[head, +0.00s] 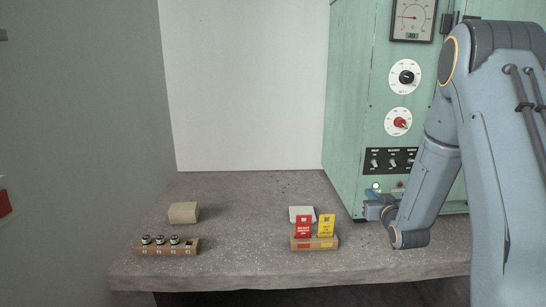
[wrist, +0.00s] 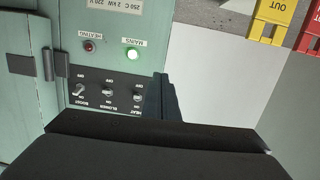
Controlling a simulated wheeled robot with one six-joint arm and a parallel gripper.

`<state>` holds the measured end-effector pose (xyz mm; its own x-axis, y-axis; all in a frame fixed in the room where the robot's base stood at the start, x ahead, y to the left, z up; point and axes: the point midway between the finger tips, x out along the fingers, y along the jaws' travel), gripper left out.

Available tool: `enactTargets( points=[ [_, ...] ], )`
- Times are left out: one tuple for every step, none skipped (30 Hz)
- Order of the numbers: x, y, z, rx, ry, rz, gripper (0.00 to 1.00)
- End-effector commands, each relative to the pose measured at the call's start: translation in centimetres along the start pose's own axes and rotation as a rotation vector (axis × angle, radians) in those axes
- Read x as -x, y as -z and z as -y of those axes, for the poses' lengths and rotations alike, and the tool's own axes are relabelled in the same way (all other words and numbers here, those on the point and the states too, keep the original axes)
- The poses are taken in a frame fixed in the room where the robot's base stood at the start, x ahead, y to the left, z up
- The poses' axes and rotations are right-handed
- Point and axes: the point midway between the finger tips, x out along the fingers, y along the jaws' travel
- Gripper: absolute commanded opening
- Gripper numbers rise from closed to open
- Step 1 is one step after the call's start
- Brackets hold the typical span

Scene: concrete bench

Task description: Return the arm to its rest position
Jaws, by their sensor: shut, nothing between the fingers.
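My arm (head: 430,175) reaches down on the right of the head view, in front of the green cabinet (head: 350,110). My gripper (head: 373,208) is low by the cabinet's lower front corner, partly hidden by my own wrist. In the wrist view my gripper (wrist: 160,80) has its fingers together, with nothing seen between them. The fingertips show close to the switch panel (wrist: 105,92), just right of the HEAT switch; I cannot tell whether they touch it.
A holder with a red card (head: 303,228) and a yellow card (head: 326,227) stands left of my gripper. A rack (head: 168,251) and a beige block (head: 183,212) are further left.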

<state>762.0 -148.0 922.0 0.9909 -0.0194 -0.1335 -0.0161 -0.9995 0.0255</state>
Motion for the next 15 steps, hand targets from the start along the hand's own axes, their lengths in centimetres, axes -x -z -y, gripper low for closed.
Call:
enactTargets(
  points=[
    [0.7, 0.1, 1.0, 0.005, -0.003, 0.073, 0.00],
    [1.2, -0.3, 1.5, 0.006, -0.006, 0.124, 0.00],
    [2.1, -0.8, 2.2, 0.008, -0.010, 0.191, 0.00],
    [2.8, -1.1, 2.7, 0.009, -0.013, 0.242, 0.00],
    [3.6, -1.4, 3.3, 0.010, -0.015, 0.293, 0.00],
    [4.9, -2.0, 3.9, 0.010, -0.019, 0.361, 0.00],
    [5.9, -2.3, 4.5, 0.010, -0.020, 0.412, 0.00],
    [7.0, -2.7, 5.0, 0.010, -0.022, 0.462, 0.00],
    [8.6, -3.2, 5.7, 0.009, -0.023, 0.530, 0.00],
    [9.9, -3.6, 6.2, 0.009, -0.023, 0.581, 0.00],
    [11.3, -3.9, 6.8, 0.008, -0.024, 0.632, 0.00],
    [13.3, -4.4, 7.5, 0.007, -0.023, 0.701, 0.00],
    [14.8, -4.7, 8.0, 0.006, -0.022, 0.752, 0.00],
    [16.4, -5.0, 8.6, 0.005, -0.021, 0.803, 0.00],
    [18.6, -5.4, 9.3, 0.005, -0.017, 0.870, 0.00]
  ],
)
